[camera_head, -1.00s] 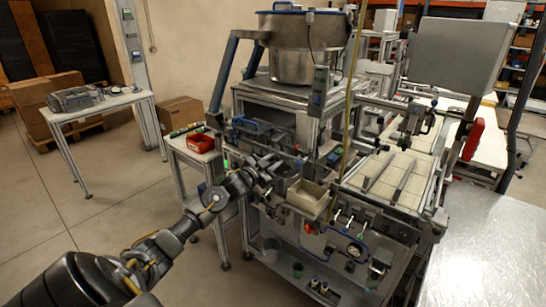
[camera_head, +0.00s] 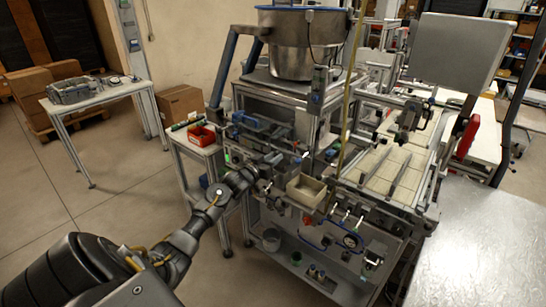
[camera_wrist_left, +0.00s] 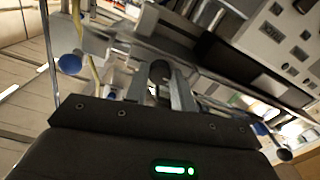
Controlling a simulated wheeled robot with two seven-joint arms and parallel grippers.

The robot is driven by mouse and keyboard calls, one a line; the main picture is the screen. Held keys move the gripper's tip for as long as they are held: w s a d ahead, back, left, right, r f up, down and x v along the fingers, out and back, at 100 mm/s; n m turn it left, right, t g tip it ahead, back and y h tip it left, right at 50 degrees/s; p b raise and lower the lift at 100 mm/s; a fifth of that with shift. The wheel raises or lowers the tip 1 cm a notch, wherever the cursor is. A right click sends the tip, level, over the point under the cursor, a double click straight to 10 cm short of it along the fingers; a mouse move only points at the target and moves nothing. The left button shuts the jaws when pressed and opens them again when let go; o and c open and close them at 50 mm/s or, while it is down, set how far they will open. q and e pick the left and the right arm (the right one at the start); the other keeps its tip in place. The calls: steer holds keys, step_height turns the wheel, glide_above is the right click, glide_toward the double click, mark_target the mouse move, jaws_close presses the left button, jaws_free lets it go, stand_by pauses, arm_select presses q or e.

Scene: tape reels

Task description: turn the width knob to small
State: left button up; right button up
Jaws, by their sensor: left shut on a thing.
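My left gripper (camera_head: 268,172) is at the left end of the machine's front, left of the cream bin. In the left wrist view its two grey fingers (camera_wrist_left: 160,92) stand on either side of a dark, rounded knob (camera_wrist_left: 159,70) and are shut on it. Most of the knob is hidden by the fingers. No mark or scale for its setting can be read. In the head view the knob is hidden behind my gripper. My right gripper is not in view.
The machine carries a steel bowl (camera_head: 303,45) on top. A cream bin (camera_head: 306,190) and several small levers lie right of my gripper. A red bin (camera_head: 201,136) sits on the side table to the left. Open floor (camera_head: 115,215) lies at the left.

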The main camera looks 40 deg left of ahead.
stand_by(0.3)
arm_select(q)
steer(key=o, duration=1)
steer(key=s+b, duration=0.3)
steer(key=s, duration=0.7)
steer(key=shift+s, duration=0.4)
